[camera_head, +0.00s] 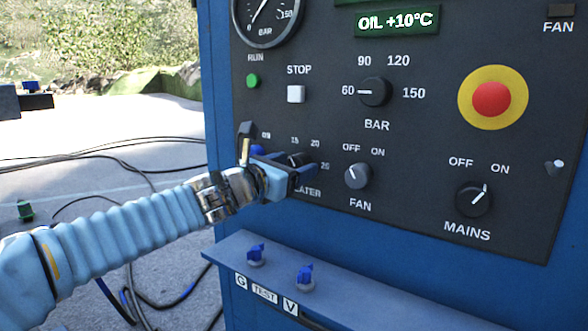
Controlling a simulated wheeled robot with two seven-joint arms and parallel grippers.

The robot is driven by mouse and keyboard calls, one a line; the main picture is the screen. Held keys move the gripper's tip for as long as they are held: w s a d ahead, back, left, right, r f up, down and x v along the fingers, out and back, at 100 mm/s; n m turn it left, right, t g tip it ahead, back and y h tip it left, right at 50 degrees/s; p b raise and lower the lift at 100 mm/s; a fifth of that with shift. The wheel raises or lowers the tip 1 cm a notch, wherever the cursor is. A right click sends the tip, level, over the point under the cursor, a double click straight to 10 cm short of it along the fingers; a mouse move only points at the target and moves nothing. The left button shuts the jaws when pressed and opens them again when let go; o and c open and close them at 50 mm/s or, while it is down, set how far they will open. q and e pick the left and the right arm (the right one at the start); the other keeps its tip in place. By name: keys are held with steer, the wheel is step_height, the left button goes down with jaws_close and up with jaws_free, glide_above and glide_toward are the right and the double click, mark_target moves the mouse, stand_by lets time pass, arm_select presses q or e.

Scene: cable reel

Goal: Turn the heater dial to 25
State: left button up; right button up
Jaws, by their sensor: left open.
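The heater dial (297,158) is a dark knob on the black control panel, mostly hidden by my left gripper. Scale marks 15, 20 and 25 show above and right of it, and the label below is partly covered. Its pointer cannot be made out. My left gripper (284,163) is open in front of the dial, with its fingers about the knob. Whether they touch it I cannot tell. My right gripper is not in view.
The fan knob (358,175) sits close to the right of my left gripper. The BAR knob (375,92), mains knob (473,198) and red emergency button (491,99) are farther off. A blue ledge (340,290) with two blue valves juts out below.

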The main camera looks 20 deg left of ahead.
arm_select(q)
steer(key=shift+w+d, duration=0.15)
steer(key=shift+w, duration=0.25)
steer(key=shift+c, duration=0.4)
steer(key=c, duration=1)
steer(key=shift+o, duration=0.2)
steer(key=shift+m, duration=0.4)
steer(key=m+b, duration=0.1)
steer(key=m, duration=0.4)
steer(key=m+b, duration=0.1)
steer(key=m, duration=0.5)
steer(key=shift+d, duration=0.15)
steer(key=shift+s, duration=0.1)
